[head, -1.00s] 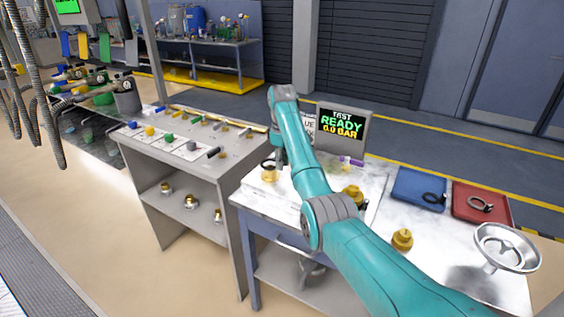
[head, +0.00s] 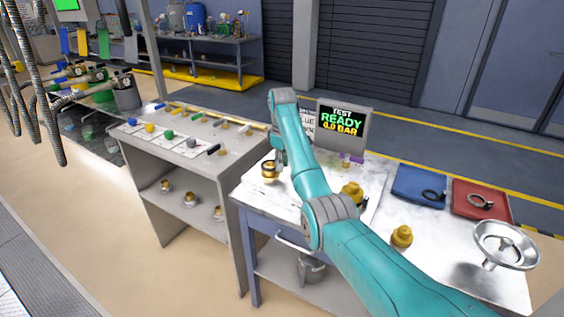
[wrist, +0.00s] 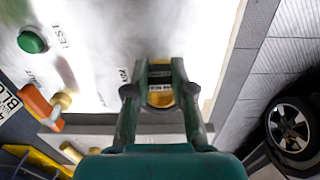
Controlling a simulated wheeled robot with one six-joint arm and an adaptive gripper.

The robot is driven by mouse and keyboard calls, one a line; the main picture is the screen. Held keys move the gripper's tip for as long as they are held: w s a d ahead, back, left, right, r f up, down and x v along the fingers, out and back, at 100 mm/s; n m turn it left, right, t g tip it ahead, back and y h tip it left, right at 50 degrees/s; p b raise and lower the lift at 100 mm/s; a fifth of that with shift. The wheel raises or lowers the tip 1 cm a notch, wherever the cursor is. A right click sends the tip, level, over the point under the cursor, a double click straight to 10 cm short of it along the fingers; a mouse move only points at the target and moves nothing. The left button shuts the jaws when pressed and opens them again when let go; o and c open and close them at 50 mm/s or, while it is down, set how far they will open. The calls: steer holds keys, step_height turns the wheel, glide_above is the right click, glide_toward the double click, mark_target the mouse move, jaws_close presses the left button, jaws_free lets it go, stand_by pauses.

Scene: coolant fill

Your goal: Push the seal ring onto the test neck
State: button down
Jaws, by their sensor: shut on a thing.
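The brass test neck (head: 269,178) stands upright on the white bench top, left of my arm in the head view. The dark seal ring (head: 269,166) is at the neck's upper part and appears around it, roughly level. My gripper (head: 276,160) is shut on the ring, right at the neck. In the wrist view, my gripper (wrist: 160,78) has its fingers on both sides of the brass neck (wrist: 160,98). A dark piece with white lettering shows there too. How far down the ring sits is too small to tell.
The test display (head: 341,125) reads READY, 0.0 BAR. Brass fittings (head: 402,237) stand right of my arm. A blue tray (head: 408,181) and a red tray (head: 463,205) each hold a ring. A handwheel (head: 506,247) stands at the front right. A grey shelf unit (head: 230,165) adjoins on the left.

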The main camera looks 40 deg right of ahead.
steer(key=shift+f, duration=1.4)
steer(key=c, duration=0.9)
jaws_free()
